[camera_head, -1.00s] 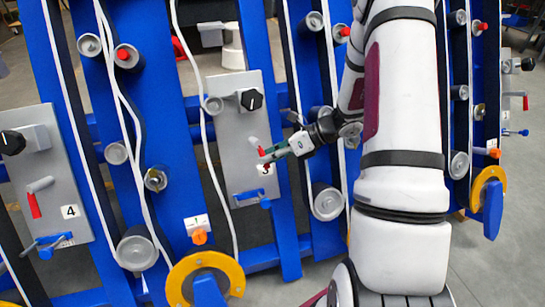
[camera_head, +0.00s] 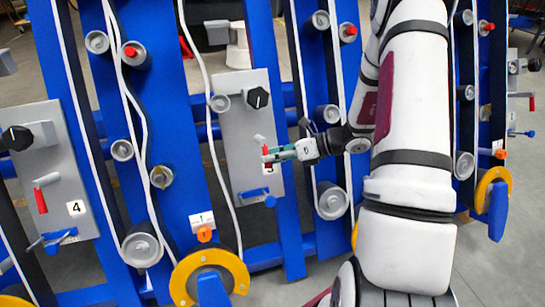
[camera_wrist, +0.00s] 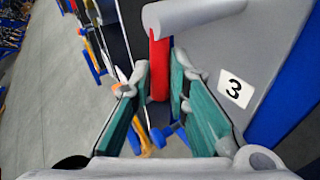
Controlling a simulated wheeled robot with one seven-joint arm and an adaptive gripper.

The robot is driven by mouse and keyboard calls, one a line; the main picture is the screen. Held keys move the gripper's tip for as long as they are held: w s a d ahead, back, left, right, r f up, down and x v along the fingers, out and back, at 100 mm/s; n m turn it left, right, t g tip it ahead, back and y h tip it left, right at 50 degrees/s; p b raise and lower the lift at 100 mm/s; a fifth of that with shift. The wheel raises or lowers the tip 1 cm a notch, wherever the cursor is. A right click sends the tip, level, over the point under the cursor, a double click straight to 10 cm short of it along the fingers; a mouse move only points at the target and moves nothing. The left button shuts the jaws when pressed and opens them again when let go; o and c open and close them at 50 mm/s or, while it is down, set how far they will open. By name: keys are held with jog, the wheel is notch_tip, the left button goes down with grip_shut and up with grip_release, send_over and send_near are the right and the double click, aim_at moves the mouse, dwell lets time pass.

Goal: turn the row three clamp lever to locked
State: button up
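The row three clamp lever has a red handle (camera_head: 266,149) and a grey pivot, on the grey plate (camera_head: 232,125) marked 3. In the wrist view the red handle (camera_wrist: 159,70) hangs down from a grey cylindrical pivot (camera_wrist: 190,14). My gripper (camera_wrist: 160,84) has its teal-padded fingers on either side of the handle, with small gaps showing; it is open around the handle and not visibly clamped. In the head view my gripper (camera_head: 272,156) is at the lever from the right and covers its lower part.
The same plate carries a black knob (camera_head: 257,97) above and a blue latch (camera_head: 257,199) below. Another plate (camera_head: 70,170), marked 4, has its own red lever (camera_head: 41,201) at left. Blue frame posts, rollers and white belts stand close around my arm.

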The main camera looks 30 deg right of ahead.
jog(key=shift+o, duration=1.4)
jog(key=shift+s, duration=0.1)
jog(key=v, duration=1.1)
jog(key=shift+s+d+r, duration=0.2)
jog(key=shift+d, duration=0.05)
